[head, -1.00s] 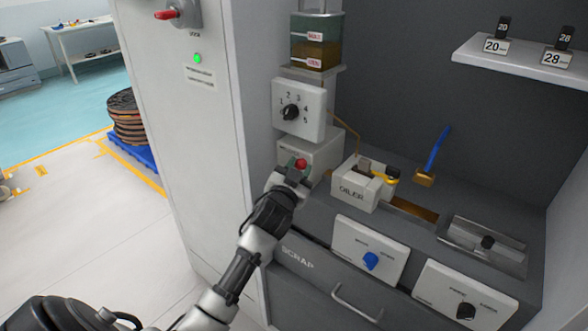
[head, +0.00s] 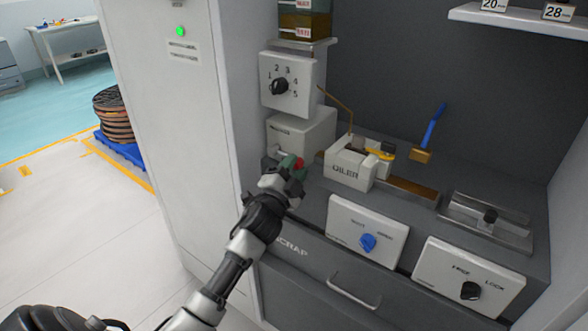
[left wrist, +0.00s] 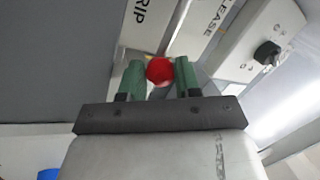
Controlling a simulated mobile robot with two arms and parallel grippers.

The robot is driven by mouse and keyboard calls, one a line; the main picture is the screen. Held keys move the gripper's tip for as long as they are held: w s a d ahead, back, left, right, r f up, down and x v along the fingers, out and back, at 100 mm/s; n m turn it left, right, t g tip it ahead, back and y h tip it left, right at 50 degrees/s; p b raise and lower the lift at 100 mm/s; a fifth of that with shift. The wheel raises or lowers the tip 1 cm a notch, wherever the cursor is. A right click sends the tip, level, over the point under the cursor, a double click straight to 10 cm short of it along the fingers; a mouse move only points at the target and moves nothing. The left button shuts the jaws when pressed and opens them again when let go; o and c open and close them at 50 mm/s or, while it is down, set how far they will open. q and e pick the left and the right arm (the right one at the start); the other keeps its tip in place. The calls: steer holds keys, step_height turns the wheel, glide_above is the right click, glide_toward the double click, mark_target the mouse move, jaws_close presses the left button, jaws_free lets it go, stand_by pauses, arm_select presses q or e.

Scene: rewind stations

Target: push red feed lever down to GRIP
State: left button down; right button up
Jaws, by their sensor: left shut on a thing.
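The red ball knob of the feed lever (head: 299,163) shows at my left gripper (head: 290,168), low in front of the white feed box (head: 305,133). In the left wrist view the red knob (left wrist: 160,70) sits between the two green fingers (left wrist: 159,78), which are shut on it. A plate lettered "RIP" (left wrist: 143,18), with its first letter cut off, and a plate ending in "LEASE" (left wrist: 207,20) show beyond the fingers. The lever's shaft is hidden. My right gripper is not in view.
A white dial box (head: 287,84) numbered 1 to 5 is above the feed box. A blue-handled brush (head: 432,135) is farther right. The scrap drawer (head: 320,262) and two knob plates are below.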

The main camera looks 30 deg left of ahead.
arm_select(q)
steer(key=shift+f, duration=0.15)
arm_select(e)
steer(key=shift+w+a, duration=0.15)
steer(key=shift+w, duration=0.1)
arm_select(q)
steer(key=c, duration=0.8)
jaws_free()
steer(key=v, duration=1)
steer(key=shift+s+d+b, duration=0.1)
steer(key=shift+s+b, duration=0.3)
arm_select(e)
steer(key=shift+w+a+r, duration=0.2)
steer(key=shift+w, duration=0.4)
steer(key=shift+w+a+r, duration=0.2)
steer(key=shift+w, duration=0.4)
arm_select(q)
steer(key=shift+f, duration=0.1)
